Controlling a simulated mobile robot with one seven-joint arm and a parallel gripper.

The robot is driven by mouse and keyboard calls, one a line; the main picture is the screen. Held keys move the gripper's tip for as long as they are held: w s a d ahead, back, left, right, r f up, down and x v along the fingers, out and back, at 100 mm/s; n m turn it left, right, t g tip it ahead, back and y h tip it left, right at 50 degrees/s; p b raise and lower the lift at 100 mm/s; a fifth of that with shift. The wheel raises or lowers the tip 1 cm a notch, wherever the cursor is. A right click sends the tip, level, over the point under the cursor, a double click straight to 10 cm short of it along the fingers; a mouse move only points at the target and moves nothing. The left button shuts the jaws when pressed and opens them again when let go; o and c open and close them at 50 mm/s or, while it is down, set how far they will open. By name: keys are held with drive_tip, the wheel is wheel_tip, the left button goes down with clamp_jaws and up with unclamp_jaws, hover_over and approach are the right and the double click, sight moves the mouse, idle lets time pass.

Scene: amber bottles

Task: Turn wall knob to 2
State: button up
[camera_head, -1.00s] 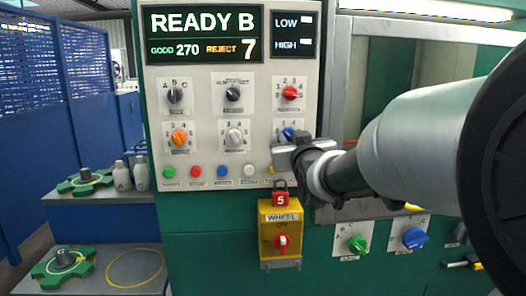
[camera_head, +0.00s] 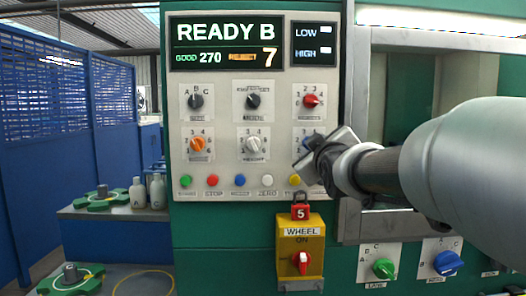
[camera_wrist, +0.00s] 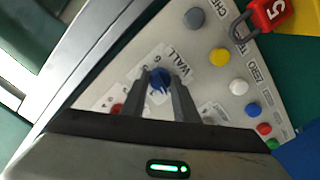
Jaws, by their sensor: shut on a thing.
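The wall knob (camera_wrist: 160,80) is a blue round knob on the light control panel, with the word WALL beside its plate in the wrist view. In the head view only a bit of the blue knob (camera_head: 306,141) shows behind my gripper (camera_head: 318,152), with a 3 and 4 of its scale partly visible. In the wrist view the two fingers of my gripper (camera_wrist: 164,90) stand on either side of the blue knob and are shut on it. My gripper is tilted against the panel. Which number the knob points at cannot be read.
A red knob (camera_head: 311,101) sits just above, and a white knob (camera_head: 253,144) to the left. Coloured buttons, such as a yellow one (camera_head: 295,180), run below. A red padlock (camera_head: 300,210) hangs above the yellow WHEEL box (camera_head: 287,263). A steel window frame (camera_head: 360,100) stands to the right.

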drive_tip(key=shift+r, duration=0.1)
drive_tip(key=o, duration=1.1)
drive_tip(key=shift+c, duration=0.2)
drive_tip(key=s+p, duration=0.1)
drive_tip(key=s, duration=1.6)
drive_tip(key=shift+s, duration=0.2)
